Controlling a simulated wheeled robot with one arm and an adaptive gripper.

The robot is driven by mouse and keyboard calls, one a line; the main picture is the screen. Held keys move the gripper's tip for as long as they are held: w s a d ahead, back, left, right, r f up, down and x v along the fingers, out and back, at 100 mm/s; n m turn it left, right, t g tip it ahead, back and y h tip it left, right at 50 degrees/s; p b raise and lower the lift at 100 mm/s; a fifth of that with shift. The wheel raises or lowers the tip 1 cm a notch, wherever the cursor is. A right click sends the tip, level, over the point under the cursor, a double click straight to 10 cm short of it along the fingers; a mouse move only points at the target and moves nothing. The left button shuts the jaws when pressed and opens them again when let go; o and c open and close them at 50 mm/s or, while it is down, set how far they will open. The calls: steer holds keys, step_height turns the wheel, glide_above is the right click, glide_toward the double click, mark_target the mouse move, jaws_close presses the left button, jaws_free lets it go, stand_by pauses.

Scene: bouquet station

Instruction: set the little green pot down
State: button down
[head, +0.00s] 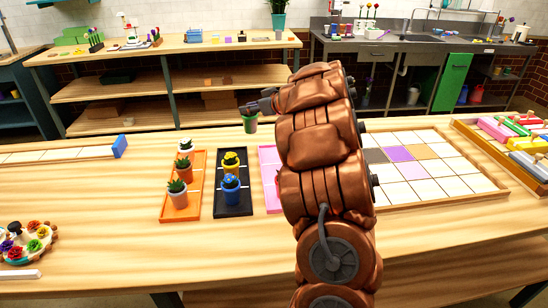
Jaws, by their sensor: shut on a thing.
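My gripper (254,107) is shut on the little green pot (250,124), which has a small plant in its top. The pot hangs upright, seen against the far edge of the table, behind the trays in the picture. Its exact height is hard to judge. An orange tray (168,212) holds several small potted plants. A black tray (234,208) holds a yellow pot (231,168) and a blue pot (231,190). A pink tray (266,155) is mostly hidden behind my arm, so its contents cannot be told.
A light tiled grid board (436,190) lies to the right, and a box of coloured blocks (475,131) stands beyond it. A round holder of coloured flowers (26,243) is at the left front. Bare wooden table (110,200) lies left of the orange tray.

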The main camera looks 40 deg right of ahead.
steer(key=s+d, duration=0.4)
steer(key=d, duration=0.2)
steer(key=shift+h, duration=0.3)
steer(key=f, duration=1)
steer(key=shift+s+d+f, duration=0.15)
steer(key=shift+d+f, duration=0.1)
steer(key=shift+f, duration=0.1)
steer(key=c, duration=0.9)
jaws_free()
steer(key=shift+f, duration=0.15)
steer(key=b+v, duration=0.1)
steer(key=v, duration=1.1)
steer(key=shift+s, duration=0.1)
